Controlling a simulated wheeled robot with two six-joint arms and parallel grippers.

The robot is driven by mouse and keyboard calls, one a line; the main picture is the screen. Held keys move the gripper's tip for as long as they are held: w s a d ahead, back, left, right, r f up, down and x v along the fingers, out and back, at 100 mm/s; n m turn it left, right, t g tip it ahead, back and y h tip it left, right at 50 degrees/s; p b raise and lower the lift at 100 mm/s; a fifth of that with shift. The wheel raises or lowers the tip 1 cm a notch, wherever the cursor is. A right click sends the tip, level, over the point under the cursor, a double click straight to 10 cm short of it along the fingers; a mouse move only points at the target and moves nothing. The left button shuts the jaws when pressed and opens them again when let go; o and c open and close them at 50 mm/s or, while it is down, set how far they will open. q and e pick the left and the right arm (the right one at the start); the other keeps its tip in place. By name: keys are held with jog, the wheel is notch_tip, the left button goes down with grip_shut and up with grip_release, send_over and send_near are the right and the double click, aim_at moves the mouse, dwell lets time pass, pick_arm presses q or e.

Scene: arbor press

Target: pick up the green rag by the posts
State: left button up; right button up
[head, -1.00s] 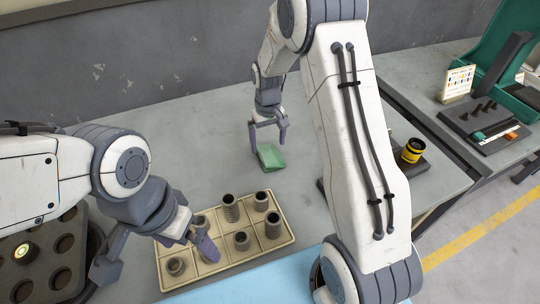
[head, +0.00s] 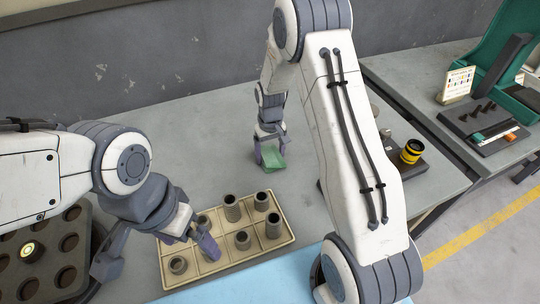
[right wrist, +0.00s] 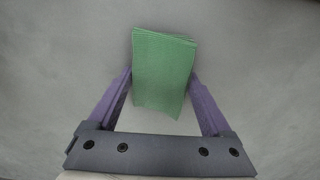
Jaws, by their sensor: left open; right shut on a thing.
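The green rag (head: 273,159) is a folded cloth at the back middle of the grey table. It also fills the space between the fingers in the right wrist view (right wrist: 163,70). My right gripper (head: 271,156) points down and is shut on the rag, with a purple finger on either side of it. Whether the rag is clear of the table I cannot tell. My left gripper (head: 196,238) is open over the left part of the beige tray. No upright posts show near the rag except those on the dark block at the far right.
The beige tray (head: 284,227) holds several ribbed grey cylinders. A dark tray with round holes (head: 42,285) is at the left. A yellow and black part (head: 411,151) sits at the right. A dark block with posts (head: 484,125) stands on the far right table.

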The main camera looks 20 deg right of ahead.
aim_at(273, 154)
jog(key=shift+r, duration=0.15)
jog(key=r, duration=0.1)
jog(key=r+b, duration=0.1)
jog(key=r, duration=0.2)
jog(key=shift+d, duration=0.35)
jog(key=s+d+r+b, duration=0.2)
jog(key=s+d+r, duration=0.2)
jog(key=d, duration=0.6)
notch_tip(273, 154, up, 3)
jog(key=shift+d+f, duration=0.15)
